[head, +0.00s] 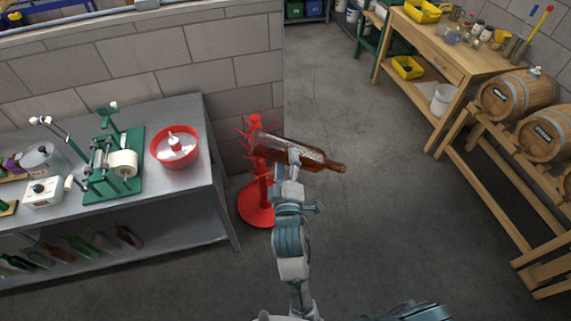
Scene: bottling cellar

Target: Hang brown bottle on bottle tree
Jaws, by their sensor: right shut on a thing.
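The brown bottle (315,157) is held nearly level in front of the red bottle tree, its neck pointing right and slightly down. My right gripper (292,158) is shut on the bottle near its middle. The red bottle tree (256,204) stands on the floor on a round base, with several spikes around its upper part. The bottle's base end overlaps the spikes in the picture; I cannot tell whether they touch. My left gripper is not in view.
A grey metal table (185,197) on the left holds a red bowl (174,147) and a green labelling device (115,165). Several bottles lie on its lower shelf. A wooden bench (447,52) and barrels (517,95) stand on the right. The floor between is clear.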

